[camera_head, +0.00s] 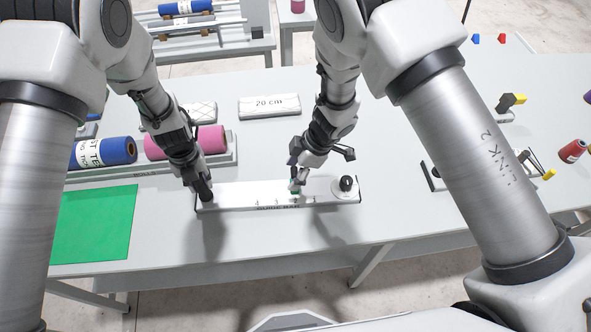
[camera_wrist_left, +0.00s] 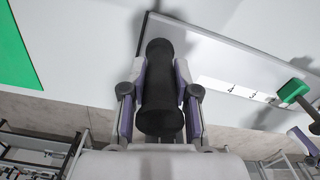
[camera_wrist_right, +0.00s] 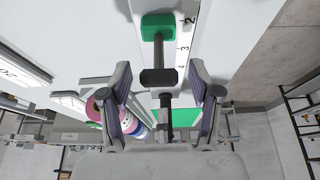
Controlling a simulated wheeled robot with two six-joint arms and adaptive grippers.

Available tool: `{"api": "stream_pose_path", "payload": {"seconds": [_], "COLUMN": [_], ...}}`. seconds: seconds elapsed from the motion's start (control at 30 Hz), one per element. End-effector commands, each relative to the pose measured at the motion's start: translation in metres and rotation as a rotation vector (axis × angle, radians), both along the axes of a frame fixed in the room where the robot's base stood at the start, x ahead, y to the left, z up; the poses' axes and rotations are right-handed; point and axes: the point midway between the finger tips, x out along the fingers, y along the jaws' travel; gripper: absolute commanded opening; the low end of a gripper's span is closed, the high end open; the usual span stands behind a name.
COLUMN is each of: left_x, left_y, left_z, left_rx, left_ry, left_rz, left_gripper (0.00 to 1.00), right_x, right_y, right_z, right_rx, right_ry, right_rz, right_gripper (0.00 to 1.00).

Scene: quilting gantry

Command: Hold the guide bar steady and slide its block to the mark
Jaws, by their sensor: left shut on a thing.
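The white guide bar (camera_head: 240,192) lies near the table's front edge. My left gripper (camera_head: 203,192) is shut on the black upright handle (camera_wrist_left: 160,90) at the bar's left end. The green block (camera_wrist_right: 158,27) sits on the bar, with a stem ending in a black crosspiece (camera_wrist_right: 158,77); the block also shows in the left wrist view (camera_wrist_left: 293,90). My right gripper (camera_wrist_right: 163,95) is open, its fingers on either side of the crosspiece with gaps. A number scale (camera_wrist_right: 184,45) runs along the bar beside the block. I cannot make out which mark is meant.
A green cloth (camera_head: 95,225) lies left of the bar. Blue (camera_head: 103,152) and pink (camera_head: 190,142) rolls lie behind it, near a white "20 cm" piece (camera_head: 269,105). A round black knob (camera_head: 346,183) is at the bar's right end.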

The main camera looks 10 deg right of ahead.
Motion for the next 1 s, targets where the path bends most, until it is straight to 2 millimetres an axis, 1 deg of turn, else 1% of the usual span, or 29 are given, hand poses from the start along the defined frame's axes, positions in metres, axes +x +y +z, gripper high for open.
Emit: {"api": "stream_pose_path", "payload": {"seconds": [0.03,0.17,0.27,0.37,0.53,0.6,0.7,0.8,1.0], "left_x": [-0.004,-0.004,-0.004,-0.004,-0.004,-0.004,-0.004,-0.004,-0.004], "left_y": [0.0,0.0,0.0,0.0,0.0,0.0,0.0,0.0,0.0], "left_z": [-0.004,-0.004,-0.004,-0.004,-0.004,-0.004,-0.004,-0.004,-0.004], "left_rx": [0.001,0.001,0.001,0.001,0.001,0.001,0.001,0.0,0.0], "left_ry": [0.011,0.01,0.01,0.01,0.01,0.009,0.009,0.009,0.009], "left_rz": [0.0,0.0,0.0,0.0,0.0,0.0,0.0,0.0,0.0], "left_gripper": [0.0,0.0,0.0,0.0,0.0,0.0,0.0,0.0,0.0], "right_x": [0.0,0.0,0.001,0.0,-0.002,-0.003,-0.004,-0.005,-0.005], "right_y": [0.0,-0.002,-0.007,-0.016,-0.033,-0.039,-0.044,-0.047,-0.047], "right_z": [-0.001,0.003,0.016,0.037,0.078,0.092,0.105,0.11,0.111], "right_rx": [0.0,0.0,0.001,0.001,0.003,0.002,0.002,0.002,0.001], "right_ry": [0.0,-0.001,-0.004,-0.006,-0.007,-0.005,-0.003,-0.002,-0.001], "right_rz": [0.0,0.0,-0.002,-0.001,-0.002,0.0,0.0,0.0,0.001], "right_gripper": [0.62,0.62,0.62,0.62,0.62,0.62,0.62,0.62,0.62]}}
